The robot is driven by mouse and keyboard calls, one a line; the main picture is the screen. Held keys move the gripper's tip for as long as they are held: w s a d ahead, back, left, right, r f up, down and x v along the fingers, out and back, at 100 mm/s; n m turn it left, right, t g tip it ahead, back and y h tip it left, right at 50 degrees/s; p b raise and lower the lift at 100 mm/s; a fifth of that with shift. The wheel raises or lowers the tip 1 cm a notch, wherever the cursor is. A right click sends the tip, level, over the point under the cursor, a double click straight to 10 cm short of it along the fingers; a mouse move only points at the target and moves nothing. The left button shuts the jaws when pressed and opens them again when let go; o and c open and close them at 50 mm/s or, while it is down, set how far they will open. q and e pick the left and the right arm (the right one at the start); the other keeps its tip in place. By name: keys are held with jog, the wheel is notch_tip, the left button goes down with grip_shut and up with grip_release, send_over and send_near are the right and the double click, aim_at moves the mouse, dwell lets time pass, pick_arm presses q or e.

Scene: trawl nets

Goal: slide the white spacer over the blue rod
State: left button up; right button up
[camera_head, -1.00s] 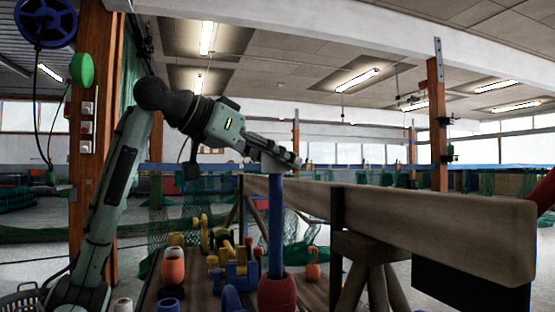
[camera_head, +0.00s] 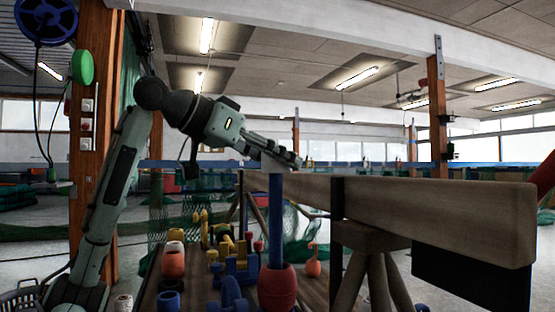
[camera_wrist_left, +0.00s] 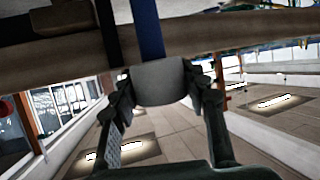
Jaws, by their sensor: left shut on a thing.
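My left gripper (camera_head: 284,160) is shut on the white spacer (camera_head: 276,164), at the top of the blue rod (camera_head: 276,220). The rod stands upright in a rounded red base (camera_head: 277,286). In the left wrist view the spacer (camera_wrist_left: 160,82) sits between both fingers, looking grey in shade. The blue rod (camera_wrist_left: 148,28) runs from the spacer's edge there. The spacer's opening is hidden, so I cannot tell whether it is around the rod's tip or only against it. My right gripper is not in view.
A thick wooden beam (camera_head: 430,215) runs close behind and right of the rod on a trestle. Orange cups (camera_head: 173,264), blue and yellow parts (camera_head: 236,266) and an orange float (camera_head: 313,264) crowd the table around the base. Green netting hangs behind.

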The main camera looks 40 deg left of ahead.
pick_arm(q)
jog(key=o, duration=1.2)
jog(key=shift+s, duration=0.1)
jog(key=v, duration=1.2)
